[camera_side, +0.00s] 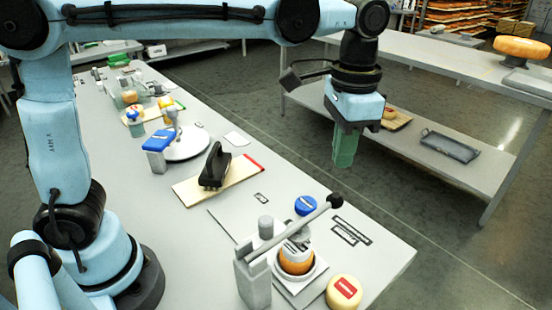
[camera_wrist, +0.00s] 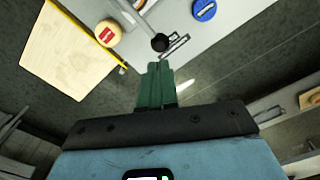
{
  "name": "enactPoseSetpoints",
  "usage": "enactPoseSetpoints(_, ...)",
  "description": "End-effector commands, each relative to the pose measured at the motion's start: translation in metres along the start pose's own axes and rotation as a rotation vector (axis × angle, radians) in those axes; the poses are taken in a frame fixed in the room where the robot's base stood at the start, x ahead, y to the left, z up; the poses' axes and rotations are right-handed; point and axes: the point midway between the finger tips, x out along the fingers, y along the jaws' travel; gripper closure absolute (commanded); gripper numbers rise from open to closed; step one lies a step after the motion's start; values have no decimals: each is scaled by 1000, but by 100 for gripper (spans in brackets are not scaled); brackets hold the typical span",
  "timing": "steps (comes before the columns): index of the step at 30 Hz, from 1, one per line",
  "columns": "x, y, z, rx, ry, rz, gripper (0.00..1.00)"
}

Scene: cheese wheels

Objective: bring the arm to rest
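My gripper (camera_side: 345,150) hangs fingers-down in the side view, past the right edge of the long grey worktable (camera_side: 385,248), in front of the gap to the rear bench. Its green fingers (camera_wrist: 156,84) lie close together in the wrist view, with nothing seen between them. They appear apart from every object. On the table's near end stands a lever press (camera_side: 255,262) with an orange cheese wheel (camera_side: 296,262) under its head. Its black-knobbed lever (camera_side: 335,201) slants up to the right; the knob (camera_wrist: 160,42) also shows in the wrist view.
A red-labelled cheese (camera_side: 344,291) and a blue disc (camera_side: 305,205) sit near the press. A board with a black-handled tool (camera_side: 214,168) and a white disc (camera_side: 186,145) lie farther back. The rear bench (camera_side: 440,60) holds a large cheese wheel (camera_side: 521,47); its lower shelf holds a dark tray (camera_side: 450,146).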

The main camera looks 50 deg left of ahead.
Motion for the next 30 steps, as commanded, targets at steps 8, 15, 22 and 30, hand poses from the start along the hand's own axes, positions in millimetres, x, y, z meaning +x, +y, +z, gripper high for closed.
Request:
enactPoseSetpoints(8,1,-22,23,-79,88,-12,100)
enactPoseSetpoints(15,15,-58,71,-243,278,-52,100)
enactPoseSetpoints(22,40,-83,117,-393,458,-107,100)
enactPoseSetpoints(30,64,-97,147,-495,590,-156,100)
